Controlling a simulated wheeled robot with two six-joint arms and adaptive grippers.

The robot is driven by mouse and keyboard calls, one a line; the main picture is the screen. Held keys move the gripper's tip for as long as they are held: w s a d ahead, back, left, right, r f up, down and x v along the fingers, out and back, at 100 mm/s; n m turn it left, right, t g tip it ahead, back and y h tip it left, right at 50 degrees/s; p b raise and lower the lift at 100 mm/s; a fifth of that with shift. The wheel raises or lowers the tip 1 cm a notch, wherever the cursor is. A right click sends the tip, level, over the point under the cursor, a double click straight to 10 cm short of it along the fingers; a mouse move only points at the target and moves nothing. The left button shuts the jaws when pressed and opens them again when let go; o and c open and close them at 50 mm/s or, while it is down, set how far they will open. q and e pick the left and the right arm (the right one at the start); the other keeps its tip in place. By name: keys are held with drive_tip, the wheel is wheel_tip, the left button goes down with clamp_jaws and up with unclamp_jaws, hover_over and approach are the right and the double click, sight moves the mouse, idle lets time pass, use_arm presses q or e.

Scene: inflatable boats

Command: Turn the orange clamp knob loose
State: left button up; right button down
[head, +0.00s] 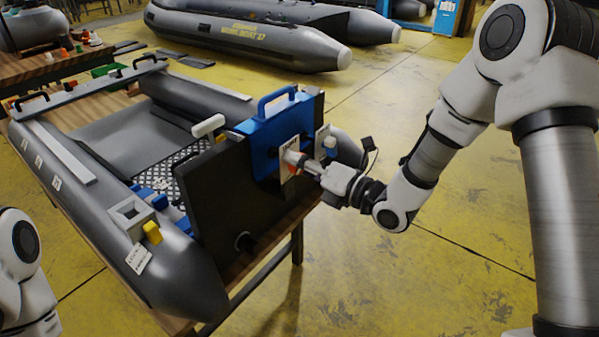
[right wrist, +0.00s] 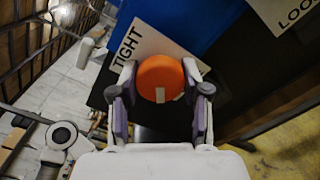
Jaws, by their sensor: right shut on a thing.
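The orange clamp knob (right wrist: 161,72) is round, with a small pale mark low on its face. In the right wrist view it sits between the two fingers of my right gripper (right wrist: 160,98), which are shut on it from both sides. A white label reading "TIGHT" (right wrist: 133,50) lies behind it at the left. A label starting "LOO" (right wrist: 285,12) is at the upper right. In the head view my right gripper (head: 301,162) is at the blue clamp bracket (head: 268,132) on the boat's dark transom (head: 225,200); the knob is mostly hidden there. Only part of my left arm shows, at the lower left.
The grey inflatable boat (head: 95,190) rests on a wooden table. A white handle (head: 208,126) and a blue carry handle (head: 277,100) stand near the bracket. A yellow block (head: 152,232) sits on the near tube. The yellow floor at right is clear.

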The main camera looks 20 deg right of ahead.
use_arm(q)
drive_tip(key=shift+f, duration=0.3)
use_arm(e)
drive_tip(key=shift+n, duration=0.3)
drive_tip(key=shift+f+n+b, duration=0.2)
drive_tip(key=shift+n+b, duration=0.3)
drive_tip(key=shift+b, duration=0.3)
drive_tip(key=n+b, duration=0.5)
drive_tip(key=b, duration=0.1)
drive_tip(key=shift+n+b, duration=0.3)
drive_tip(key=shift+b, duration=0.05)
drive_tip(key=shift+r, duration=0.2)
use_arm(q)
wheel_tip(320, 180, down, 8)
drive_tip(key=shift+f, duration=0.1)
use_arm(e)
drive_tip(key=c, duration=0.6)
unclamp_jaws()
drive_tip(key=shift+c, duration=0.2)
